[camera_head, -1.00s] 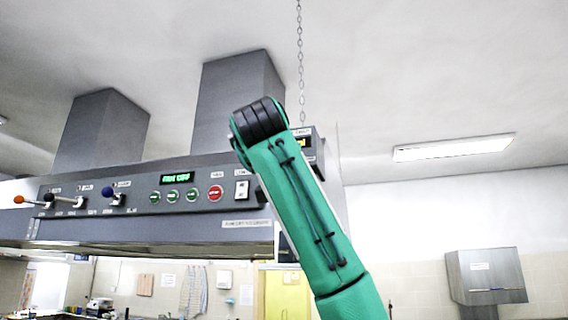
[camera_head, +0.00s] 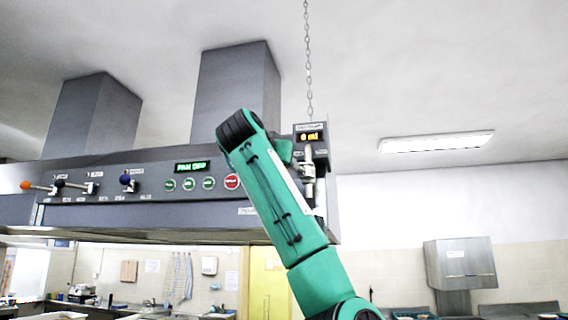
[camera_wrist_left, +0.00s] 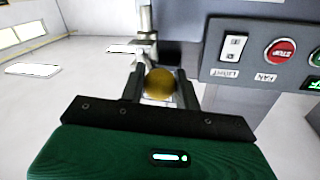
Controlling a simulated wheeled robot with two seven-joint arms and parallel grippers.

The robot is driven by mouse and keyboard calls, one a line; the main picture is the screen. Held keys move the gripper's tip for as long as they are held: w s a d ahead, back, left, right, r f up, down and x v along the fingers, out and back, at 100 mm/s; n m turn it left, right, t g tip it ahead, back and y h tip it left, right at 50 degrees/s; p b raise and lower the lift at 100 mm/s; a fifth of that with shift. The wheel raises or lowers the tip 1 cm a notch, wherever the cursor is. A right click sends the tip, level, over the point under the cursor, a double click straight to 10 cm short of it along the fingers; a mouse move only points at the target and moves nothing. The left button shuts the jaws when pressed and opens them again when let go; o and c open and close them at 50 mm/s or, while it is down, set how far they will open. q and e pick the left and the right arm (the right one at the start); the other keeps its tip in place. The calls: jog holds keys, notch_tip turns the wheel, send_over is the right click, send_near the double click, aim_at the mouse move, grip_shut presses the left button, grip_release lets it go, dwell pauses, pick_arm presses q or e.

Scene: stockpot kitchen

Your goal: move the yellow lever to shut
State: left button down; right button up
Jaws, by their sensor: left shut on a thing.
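The yellow lever shows as a round yellow knob (camera_wrist_left: 158,85) in the left wrist view. My left gripper (camera_wrist_left: 159,76) is shut on it, with one dark finger on each side of the knob. A silver fitting (camera_wrist_left: 146,38) stands just beyond the fingers. My right gripper is in neither view.
The grey hood panel (camera_head: 120,208) also carries levers with orange (camera_head: 25,185), black (camera_head: 60,182) and blue (camera_head: 126,180) knobs. A red stop button (camera_head: 232,181) and green buttons sit close to my arm. A chain (camera_head: 308,60) hangs above the display box.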

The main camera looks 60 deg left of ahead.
pick_arm(q)
jog(key=c, duration=1.1)
grip_release()
jog(key=shift+o, duration=0.2)
jog(key=shift+a, duration=0.2)
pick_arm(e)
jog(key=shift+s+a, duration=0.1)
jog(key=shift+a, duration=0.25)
pick_arm(q)
jog(key=shift+s+d, duration=0.1)
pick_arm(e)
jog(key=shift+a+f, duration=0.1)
pick_arm(q)
jog(key=shift+s+d+f+b, duration=0.15)
jog(key=shift+s+d+b, duration=0.1)
jog(key=shift+s+b, duration=0.1)
jog(key=b+v, duration=0.5)
jog(key=v, duration=0.7)
jog(key=shift+s, duration=0.4)
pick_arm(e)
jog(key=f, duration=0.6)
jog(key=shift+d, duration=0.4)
